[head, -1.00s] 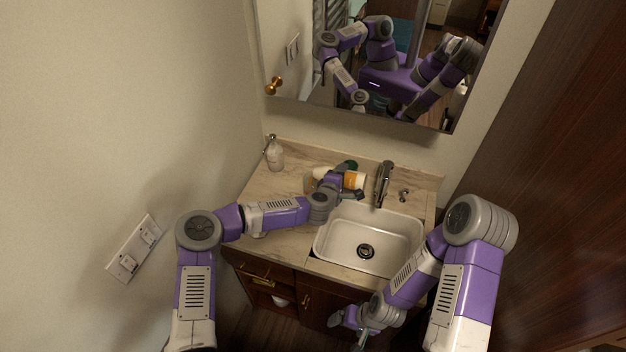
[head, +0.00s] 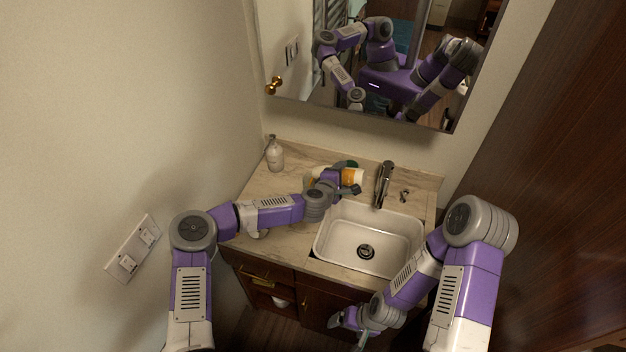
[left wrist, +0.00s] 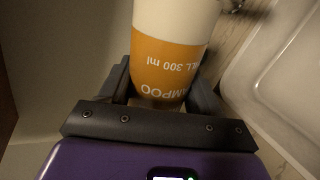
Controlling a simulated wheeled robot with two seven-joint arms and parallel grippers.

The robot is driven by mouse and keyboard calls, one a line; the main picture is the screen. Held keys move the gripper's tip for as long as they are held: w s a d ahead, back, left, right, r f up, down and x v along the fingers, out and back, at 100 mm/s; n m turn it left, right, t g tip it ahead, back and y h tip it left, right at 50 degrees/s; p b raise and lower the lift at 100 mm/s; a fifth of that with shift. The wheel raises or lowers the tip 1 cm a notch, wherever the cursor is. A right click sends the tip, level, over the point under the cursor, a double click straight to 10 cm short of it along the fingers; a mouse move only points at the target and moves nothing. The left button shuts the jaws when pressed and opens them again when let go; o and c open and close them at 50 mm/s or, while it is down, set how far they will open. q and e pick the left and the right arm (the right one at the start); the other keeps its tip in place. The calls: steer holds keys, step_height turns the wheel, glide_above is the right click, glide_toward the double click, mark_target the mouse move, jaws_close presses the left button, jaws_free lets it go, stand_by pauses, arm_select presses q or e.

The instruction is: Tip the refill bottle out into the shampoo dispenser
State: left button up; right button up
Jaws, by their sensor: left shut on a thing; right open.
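The refill bottle (head: 354,175) is white with an orange label and lies roughly sideways in my left gripper (head: 347,178), above the back of the counter near the faucet. In the left wrist view, the bottle (left wrist: 172,65) fills the space between the fingers of my left gripper (left wrist: 165,95), its label text upside down. Its mouth cannot be made out. The shampoo dispenser (head: 275,157), a pale bottle, stands upright on the counter's back left corner, apart from the refill bottle. My right gripper (head: 352,322) is open and empty, low in front of the cabinet.
The white sink (head: 345,240) is to the right, with a faucet (head: 384,183) behind it. The marble counter (head: 283,185) is clear around the dispenser. A mirror cabinet (head: 375,112) hangs above, and a wall is close on the left.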

arm_select(q)
steer(key=shift+a+r+n+h, duration=0.15)
steer(key=shift+r+n+h, duration=0.15)
steer(key=shift+r, duration=0.05)
stand_by(0.3)
steer(key=shift+w+a+r+n+h+b, duration=0.15)
steer(key=shift+a+r+n+h+b, duration=0.1)
steer(key=shift+r+n+b, duration=0.2)
steer(key=shift+w+a+r+n+h+b, duration=0.1)
steer(key=shift+a+r+n+h+b, duration=0.15)
steer(key=shift+r+n+b, duration=0.15)
steer(key=shift+a+r+g, duration=0.15)
steer(key=shift+g, duration=0.15)
stand_by(1.0)
steer(key=shift+s+d+f+m+p, duration=0.25)
steer(key=shift+d+f+m+p, duration=0.2)
steer(key=shift+d+p, duration=0.15)
steer(key=f+m+y, duration=0.1)
steer(key=d+f+m+y+p, duration=0.1)
steer(key=shift+s+f, duration=0.1)
steer(key=shift+f, duration=0.25)
steer(key=shift+a+f, duration=0.1)
steer(key=shift+a, duration=0.05)
steer(key=shift+a, duration=0.1)
